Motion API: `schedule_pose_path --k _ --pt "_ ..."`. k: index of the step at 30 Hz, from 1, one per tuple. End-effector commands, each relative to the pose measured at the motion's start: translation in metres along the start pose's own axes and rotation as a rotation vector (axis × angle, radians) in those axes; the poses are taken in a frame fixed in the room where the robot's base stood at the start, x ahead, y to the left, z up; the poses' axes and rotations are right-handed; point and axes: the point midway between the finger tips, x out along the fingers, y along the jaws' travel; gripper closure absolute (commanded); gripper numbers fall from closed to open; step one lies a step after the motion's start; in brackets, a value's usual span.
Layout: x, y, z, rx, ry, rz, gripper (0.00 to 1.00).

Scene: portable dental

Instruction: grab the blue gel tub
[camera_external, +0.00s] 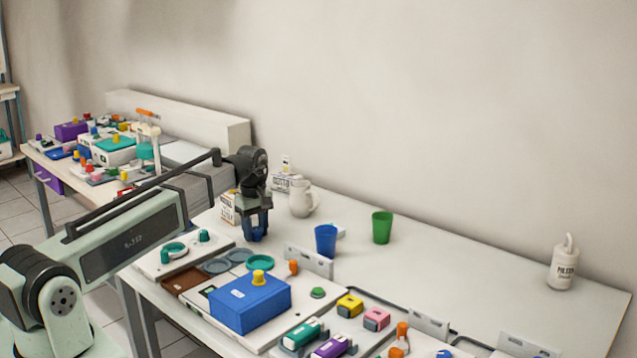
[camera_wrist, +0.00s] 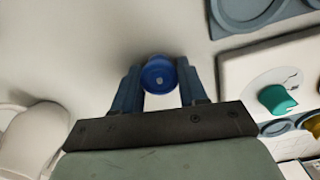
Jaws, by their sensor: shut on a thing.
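The blue gel tub (camera_wrist: 159,76) is a small round blue piece with a pale centre, seen from above in the wrist view. It sits between the two dark fingers of my gripper (camera_wrist: 160,88), which is shut on it. In the external view my gripper (camera_external: 256,232) points down at the left part of the white table, and the blue tub (camera_external: 257,235) shows partly between the fingers. The fingers hide its sides. I cannot tell whether it touches the table.
A white jug (camera_external: 301,199) stands close to the right of my gripper. A blue cup (camera_external: 326,241) and a green cup (camera_external: 382,227) stand further right. Trays and a large blue box (camera_external: 249,303) fill the front. The table's far right is mostly clear around a white bottle (camera_external: 564,266).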

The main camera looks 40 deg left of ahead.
Motion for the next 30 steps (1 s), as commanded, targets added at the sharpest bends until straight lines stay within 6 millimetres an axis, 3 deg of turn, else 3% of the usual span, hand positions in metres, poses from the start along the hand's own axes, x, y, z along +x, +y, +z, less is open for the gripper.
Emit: schedule_pose_path --k 3,14,30 --pt "0.000 0.000 0.000 0.000 0.000 0.000 0.87" --pt "-0.008 0.000 0.000 0.000 0.000 0.001 0.87" --pt "-0.081 0.001 0.000 0.000 0.000 0.001 0.87"
